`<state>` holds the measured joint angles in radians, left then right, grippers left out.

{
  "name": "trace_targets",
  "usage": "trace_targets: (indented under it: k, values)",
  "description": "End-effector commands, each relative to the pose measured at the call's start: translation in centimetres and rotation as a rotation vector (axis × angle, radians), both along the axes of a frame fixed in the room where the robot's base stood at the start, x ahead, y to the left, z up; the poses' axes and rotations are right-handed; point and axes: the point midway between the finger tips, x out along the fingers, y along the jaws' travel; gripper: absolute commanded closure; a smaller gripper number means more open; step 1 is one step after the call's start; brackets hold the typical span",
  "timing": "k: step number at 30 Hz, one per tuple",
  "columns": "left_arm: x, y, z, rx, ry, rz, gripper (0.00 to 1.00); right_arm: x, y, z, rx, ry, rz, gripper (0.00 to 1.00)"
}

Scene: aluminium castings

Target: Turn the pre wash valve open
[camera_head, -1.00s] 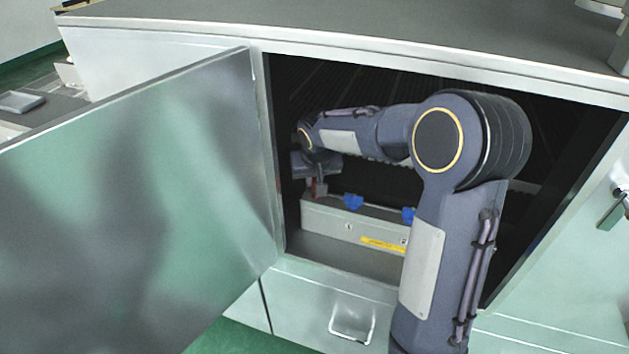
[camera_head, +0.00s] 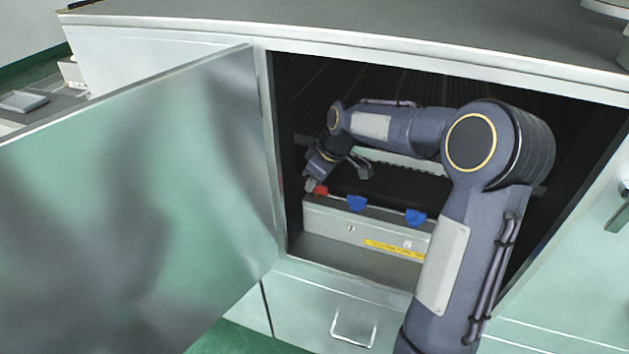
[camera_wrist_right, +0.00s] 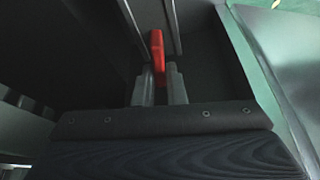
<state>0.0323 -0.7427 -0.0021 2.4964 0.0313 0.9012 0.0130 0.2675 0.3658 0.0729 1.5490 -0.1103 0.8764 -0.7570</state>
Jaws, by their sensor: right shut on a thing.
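A red valve handle (camera_head: 321,190) sits on top of a grey metal box (camera_head: 345,232) inside the open cabinet, at the box's left end. My right gripper (camera_head: 313,186) reaches into the cabinet and is shut on the red handle. In the right wrist view the red handle (camera_wrist_right: 157,55) stands between the two grey fingers (camera_wrist_right: 159,84). The fingers hide its lower part. I cannot read which valve it is. My left gripper is not in view.
Two blue handles, one nearer (camera_head: 356,203) and one further right (camera_head: 415,217), sit on the same box. The cabinet door (camera_head: 140,190) stands open at left. The cabinet frame surrounds my right arm. A drawer handle (camera_head: 354,328) is below.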

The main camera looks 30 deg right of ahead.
Motion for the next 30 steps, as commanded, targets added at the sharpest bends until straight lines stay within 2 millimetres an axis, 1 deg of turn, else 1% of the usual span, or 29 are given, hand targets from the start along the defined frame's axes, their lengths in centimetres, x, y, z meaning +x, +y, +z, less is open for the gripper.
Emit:
trace_targets:
  k: [3, 10, 27, 28, 30]
  values:
    - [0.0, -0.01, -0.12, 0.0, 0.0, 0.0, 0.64, -0.02, -0.04, -0.05, 0.0, 0.001, 0.065, 1.0]
    - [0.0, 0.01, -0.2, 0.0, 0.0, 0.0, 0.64, -0.05, 0.04, 0.0, -0.001, 0.0, 0.146, 1.0]
    - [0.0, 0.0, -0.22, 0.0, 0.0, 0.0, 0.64, -0.1, 0.07, 0.0, -0.003, 0.0, 0.175, 1.0]
    - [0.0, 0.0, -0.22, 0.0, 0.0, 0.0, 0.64, -0.1, 0.07, 0.0, -0.002, 0.001, 0.174, 0.85]
    - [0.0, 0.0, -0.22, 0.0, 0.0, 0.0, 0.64, -0.1, 0.07, 0.0, -0.002, 0.001, 0.174, 0.76]
